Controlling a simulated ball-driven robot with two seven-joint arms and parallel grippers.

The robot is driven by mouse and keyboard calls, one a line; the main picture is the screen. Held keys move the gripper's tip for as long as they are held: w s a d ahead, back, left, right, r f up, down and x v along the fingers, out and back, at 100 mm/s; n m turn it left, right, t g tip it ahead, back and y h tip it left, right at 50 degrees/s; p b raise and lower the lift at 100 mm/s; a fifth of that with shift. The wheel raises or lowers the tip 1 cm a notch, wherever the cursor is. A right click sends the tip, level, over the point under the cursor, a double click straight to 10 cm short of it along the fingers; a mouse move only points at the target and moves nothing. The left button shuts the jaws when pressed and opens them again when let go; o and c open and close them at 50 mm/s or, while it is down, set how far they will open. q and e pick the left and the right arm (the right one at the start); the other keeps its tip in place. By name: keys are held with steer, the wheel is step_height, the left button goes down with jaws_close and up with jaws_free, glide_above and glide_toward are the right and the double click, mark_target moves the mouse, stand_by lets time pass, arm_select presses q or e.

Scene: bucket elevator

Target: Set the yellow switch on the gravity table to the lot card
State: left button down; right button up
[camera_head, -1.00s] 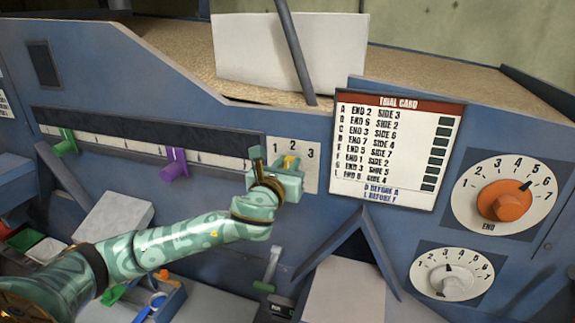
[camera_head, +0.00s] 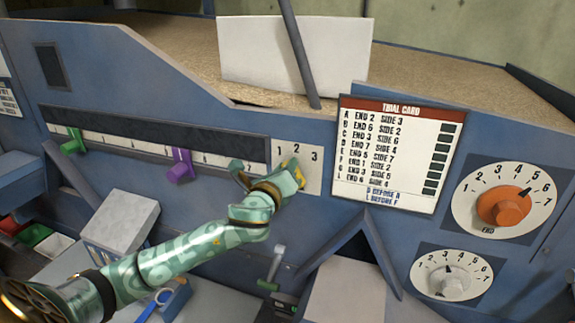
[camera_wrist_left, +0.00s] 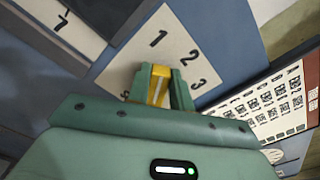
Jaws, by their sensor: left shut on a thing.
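The yellow switch (camera_head: 291,163) sits on a white plate (camera_head: 313,180) marked 1, 2, 3 on the blue gravity table. My left gripper (camera_head: 290,174) is at the plate, its fingers around the switch. In the left wrist view the switch (camera_wrist_left: 159,91) shows as a yellow lever with a pale line between the two green fingers (camera_wrist_left: 160,88); the gripper is shut on it. The figures 1, 2 and 3 show beyond the fingers; which one the switch points to is not certain. The lot card is not identifiable. My right gripper is not in view.
A trial card (camera_head: 391,155) hangs right of the plate. An orange END dial (camera_head: 504,205) and a white dial (camera_head: 450,282) are farther right. Green (camera_head: 73,143) and purple (camera_head: 180,166) sliders sit on a scale to the left. A lever (camera_head: 275,262) stands below.

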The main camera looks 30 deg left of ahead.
arm_select(q)
steer(key=shift+a+f+n, duration=0.15)
steer(key=shift+a+n, duration=0.05)
steer(key=shift+n, duration=0.8)
steer(key=c, duration=1.2)
jaws_free()
steer(key=shift+c, duration=0.2)
steer(key=shift+s, duration=0.1)
steer(key=v, duration=1.6)
steer(key=shift+p, duration=0.35)
steer(key=shift+d, duration=0.1)
